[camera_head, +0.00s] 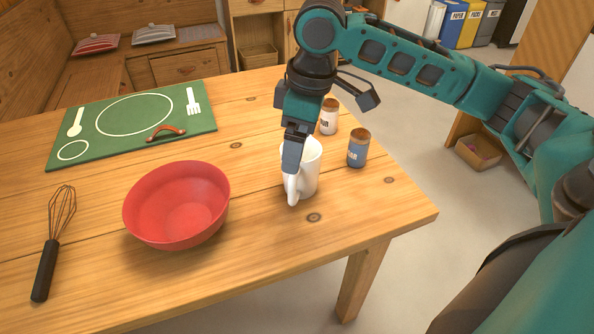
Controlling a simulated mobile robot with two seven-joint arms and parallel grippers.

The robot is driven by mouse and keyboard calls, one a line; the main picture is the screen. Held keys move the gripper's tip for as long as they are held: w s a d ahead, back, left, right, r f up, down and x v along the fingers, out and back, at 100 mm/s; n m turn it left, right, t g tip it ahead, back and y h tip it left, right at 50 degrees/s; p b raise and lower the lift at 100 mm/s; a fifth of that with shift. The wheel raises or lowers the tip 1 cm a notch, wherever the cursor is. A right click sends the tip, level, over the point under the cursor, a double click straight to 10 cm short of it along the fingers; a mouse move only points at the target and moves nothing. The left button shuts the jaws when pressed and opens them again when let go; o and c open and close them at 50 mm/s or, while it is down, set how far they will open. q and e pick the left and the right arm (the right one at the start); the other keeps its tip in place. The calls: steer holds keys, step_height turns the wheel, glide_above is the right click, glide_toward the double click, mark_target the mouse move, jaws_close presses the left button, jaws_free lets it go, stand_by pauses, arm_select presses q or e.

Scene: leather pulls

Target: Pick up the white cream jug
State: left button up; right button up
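The white cream jug (310,180) stands upright on the wooden table, near its right edge. Its handle faces toward me. My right gripper (291,165) comes down from above, with its fingers at the near left side of the jug, by the top of the handle. The fingers hide part of the jug's rim and body. I see them nearly edge-on, so I cannot tell whether they are open or shut, or touching the jug. My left gripper is not in view.
Two small labelled jars, one white (329,117) and one blue (358,149), stand close behind and right of the jug. A red bowl (177,206) is to its left, and a whisk (48,255) lies farther left. A green place mat (110,150) carries a brown leather pull (165,133).

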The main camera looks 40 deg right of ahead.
mark_target(293, 180)
steer(key=f, duration=0.3)
steer(key=f+b, duration=0.1)
steer(key=shift+w+a+f, duration=0.25)
steer(key=shift+f, duration=0.4)
steer(key=f+b, duration=0.2)
steer(key=f, duration=0.3)
steer(key=shift+w, duration=0.2)
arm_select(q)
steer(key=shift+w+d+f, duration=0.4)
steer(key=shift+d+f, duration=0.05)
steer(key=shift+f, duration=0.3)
arm_select(e)
steer(key=shift+c, duration=0.5)
steer(key=c, duration=0.6)
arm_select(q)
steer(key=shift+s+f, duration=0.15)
arm_select(e)
steer(key=shift+r, duration=0.1)
steer(key=c, duration=0.8)
